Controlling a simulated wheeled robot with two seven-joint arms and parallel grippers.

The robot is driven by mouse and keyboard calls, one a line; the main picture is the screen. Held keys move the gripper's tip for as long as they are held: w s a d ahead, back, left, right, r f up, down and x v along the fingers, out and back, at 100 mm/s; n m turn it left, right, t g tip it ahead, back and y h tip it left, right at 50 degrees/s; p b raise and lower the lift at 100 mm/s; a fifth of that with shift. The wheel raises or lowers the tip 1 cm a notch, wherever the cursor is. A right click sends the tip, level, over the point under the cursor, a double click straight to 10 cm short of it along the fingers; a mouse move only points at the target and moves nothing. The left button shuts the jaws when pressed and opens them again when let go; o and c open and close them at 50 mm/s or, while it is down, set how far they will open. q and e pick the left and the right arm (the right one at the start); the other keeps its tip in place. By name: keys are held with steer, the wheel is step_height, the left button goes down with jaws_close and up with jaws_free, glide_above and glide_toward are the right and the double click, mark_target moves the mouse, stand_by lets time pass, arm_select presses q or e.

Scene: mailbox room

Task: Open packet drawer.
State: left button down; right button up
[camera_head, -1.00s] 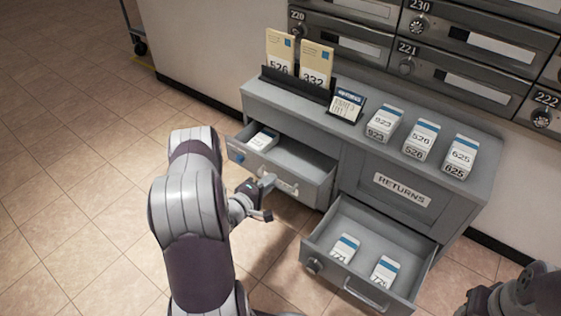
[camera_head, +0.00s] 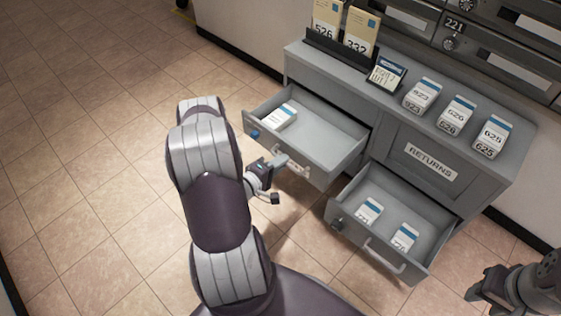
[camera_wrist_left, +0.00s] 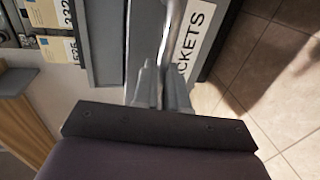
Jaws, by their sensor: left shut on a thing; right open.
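The packet drawer (camera_head: 318,132) is the upper left drawer of the grey cabinet and stands pulled out. It has a blue knob at its left and a white packet (camera_head: 279,117) inside. My left gripper (camera_head: 279,166) is at its front, shut on the bar handle. In the left wrist view the fingers (camera_wrist_left: 160,78) close around the metal handle (camera_wrist_left: 172,40), beside a label (camera_wrist_left: 192,42) ending in "CKETS". My right gripper (camera_head: 484,289) is open and empty at the lower right, apart from the cabinet.
A lower right drawer (camera_head: 377,252) is also open, with two packets inside. Above it is a "RETURNS" panel (camera_head: 431,162). Packets, a small sign (camera_head: 386,75) and upright envelopes stand on the cabinet top. The tiled floor at left is clear.

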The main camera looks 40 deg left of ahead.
arm_select(q)
steer(key=c, duration=1.2)
jaws_free()
steer(key=shift+o, duration=0.2)
steer(key=p+v, duration=0.5)
steer(key=v, duration=0.7)
steer(key=shift+s, duration=0.35)
steer(key=shift+a, duration=0.1)
